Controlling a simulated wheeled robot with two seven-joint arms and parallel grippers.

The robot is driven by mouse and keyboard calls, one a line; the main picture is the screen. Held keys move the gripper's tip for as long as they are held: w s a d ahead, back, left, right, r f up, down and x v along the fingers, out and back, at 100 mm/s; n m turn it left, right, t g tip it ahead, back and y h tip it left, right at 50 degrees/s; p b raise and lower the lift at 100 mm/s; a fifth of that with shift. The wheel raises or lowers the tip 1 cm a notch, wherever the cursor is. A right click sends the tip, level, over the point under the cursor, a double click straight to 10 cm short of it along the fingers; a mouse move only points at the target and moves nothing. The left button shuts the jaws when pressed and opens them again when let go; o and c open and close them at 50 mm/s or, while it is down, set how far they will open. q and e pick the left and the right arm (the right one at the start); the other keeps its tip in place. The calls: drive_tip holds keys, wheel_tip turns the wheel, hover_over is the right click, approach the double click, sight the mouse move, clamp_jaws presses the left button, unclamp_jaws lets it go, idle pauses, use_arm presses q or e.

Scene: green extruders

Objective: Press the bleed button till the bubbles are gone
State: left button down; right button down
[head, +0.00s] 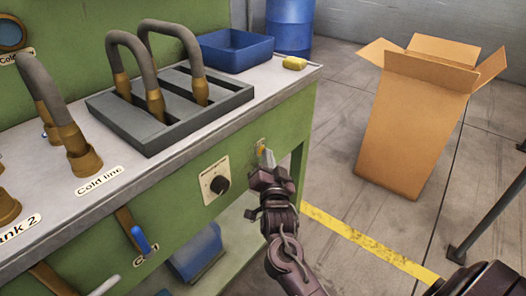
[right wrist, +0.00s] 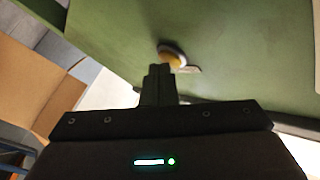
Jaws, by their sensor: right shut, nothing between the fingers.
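The bleed button (head: 261,147) is a small yellow button on the green front panel of the machine, right of a black knob. It also shows in the right wrist view as a yellow dome in a pale ring (right wrist: 172,57). My right gripper (head: 267,158) is shut and empty, its fingertips right in front of the button. In the right wrist view the fingertips overlap the button's lower edge; whether they touch it I cannot tell. A small label beside the button is unreadable. No bubbles can be made out. My left gripper is not in view.
A black knob (head: 220,184) on a white plate and a blue-handled lever (head: 140,238) sit on the same front. Hoses stand in a grey rack (head: 125,125) on the worktop, near a blue bin (head: 235,52). An open cardboard box (head: 408,130) stands on the floor to the right.

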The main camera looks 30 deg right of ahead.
drive_tip(key=shift+s, duration=0.15)
drive_tip(key=shift+s+d+p, duration=0.3)
drive_tip(key=shift+s+p, duration=0.05)
drive_tip(key=shift+s, duration=0.2)
idle(0.3)
drive_tip(key=s, duration=0.1)
drive_tip(key=s+d+p, duration=0.1)
drive_tip(key=s, duration=0.1)
drive_tip(key=s+d+p, duration=0.1)
drive_tip(key=shift+s, duration=0.35)
drive_tip(key=shift+f, duration=0.1)
idle(0.6)
